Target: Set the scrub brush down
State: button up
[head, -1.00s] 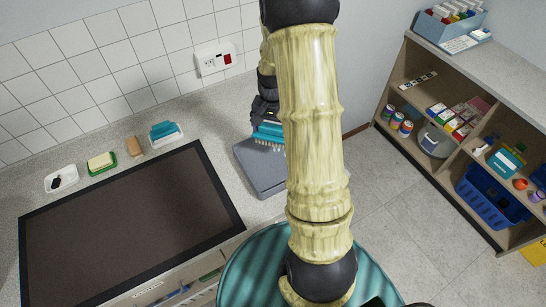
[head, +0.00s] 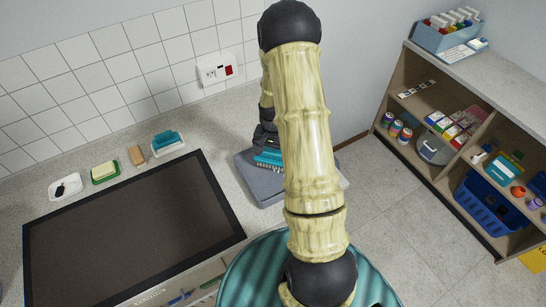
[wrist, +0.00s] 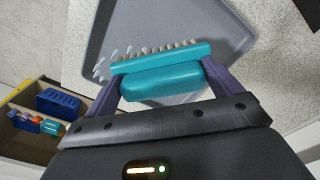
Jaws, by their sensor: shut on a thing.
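The scrub brush (wrist: 160,76) is teal with pale bristles along its far edge. In the wrist view my gripper (wrist: 162,84) is shut on it, with one purple finger at each end. A grey tray (wrist: 205,22) lies beyond and under the brush. In the head view the brush (head: 267,158) shows over the grey tray (head: 262,190), partly hidden behind my arm. I cannot tell whether the brush touches the tray.
A dark flat panel (head: 130,235) fills the counter's left front. A shelf unit (head: 455,125) stands right.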

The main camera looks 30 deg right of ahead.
aim_at(273, 158)
jog(key=shift+f+p, duration=0.4)
jog(key=shift+f, duration=1.05)
jog(key=shift+f, duration=0.1)
jog(key=o, duration=0.7)
jog(key=shift+r, duration=0.2)
notch_tip(273, 158, up, 12)
jog(key=b, duration=0.4)
jog(key=shift+f, duration=0.1)
